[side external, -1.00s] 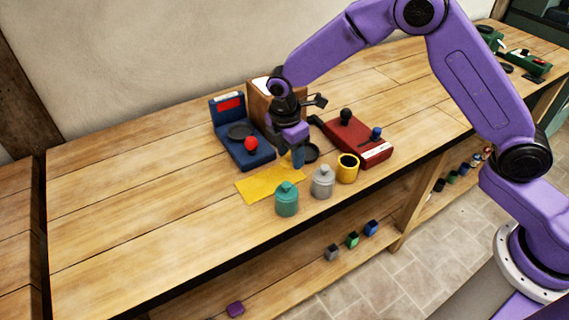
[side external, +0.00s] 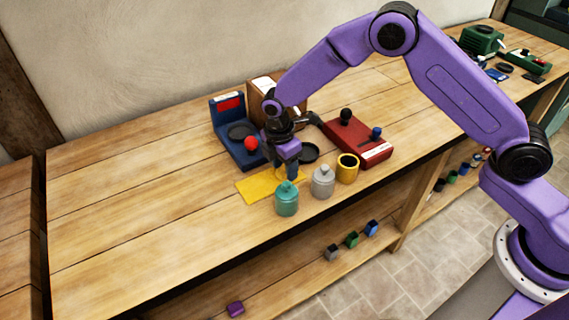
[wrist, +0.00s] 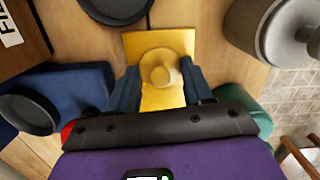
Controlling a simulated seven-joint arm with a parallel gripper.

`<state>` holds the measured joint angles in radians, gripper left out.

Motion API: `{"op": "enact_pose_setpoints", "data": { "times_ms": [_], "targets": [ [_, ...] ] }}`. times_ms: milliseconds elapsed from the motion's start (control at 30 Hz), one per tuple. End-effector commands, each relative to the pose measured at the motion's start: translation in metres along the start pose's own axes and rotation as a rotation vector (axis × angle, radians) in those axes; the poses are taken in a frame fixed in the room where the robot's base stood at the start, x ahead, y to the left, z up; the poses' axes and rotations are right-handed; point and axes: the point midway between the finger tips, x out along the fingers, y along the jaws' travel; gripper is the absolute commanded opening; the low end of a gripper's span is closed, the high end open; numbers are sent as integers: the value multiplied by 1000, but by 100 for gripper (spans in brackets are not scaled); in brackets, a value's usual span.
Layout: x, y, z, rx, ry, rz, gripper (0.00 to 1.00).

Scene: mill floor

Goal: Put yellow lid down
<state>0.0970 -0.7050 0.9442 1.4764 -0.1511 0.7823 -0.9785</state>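The yellow lid (wrist: 160,68), round with a small knob, is between the fingertips of my gripper (side external: 292,178) in the wrist view. My gripper (wrist: 160,85) appears shut on the lid's sides. In the side view the lid is hidden by the fingers. A flat yellow mat (side external: 258,190) lies on the bench under the gripper, and it shows behind the lid in the wrist view (wrist: 135,42). I cannot tell whether the lid touches the mat. A yellow pot (side external: 348,170) stands open to the right.
A teal lidded pot (side external: 287,200) stands close in front of the gripper, with a grey lidded pot (side external: 322,184) beside it. A blue device (side external: 240,150) is left, a black dish (side external: 309,153) behind, and a red device (side external: 360,142) right. The bench (side external: 130,200) is clear at left.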

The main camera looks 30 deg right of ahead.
Motion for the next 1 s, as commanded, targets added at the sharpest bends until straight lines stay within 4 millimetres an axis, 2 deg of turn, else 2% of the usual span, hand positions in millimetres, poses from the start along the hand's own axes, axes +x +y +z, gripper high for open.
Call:
{"op": "enact_pose_setpoints", "data": {
  "times_ms": [33,67,467,567,1000],
  "targets": [
    [0,0,0,0,0,0,66],
    [0,0,0,0,0,0,75],
    [-6,0,0,0,0,0,75],
    [-18,1,0,0,2,3,75],
    [-101,1,0,0,1,3,75]
  ]
}}
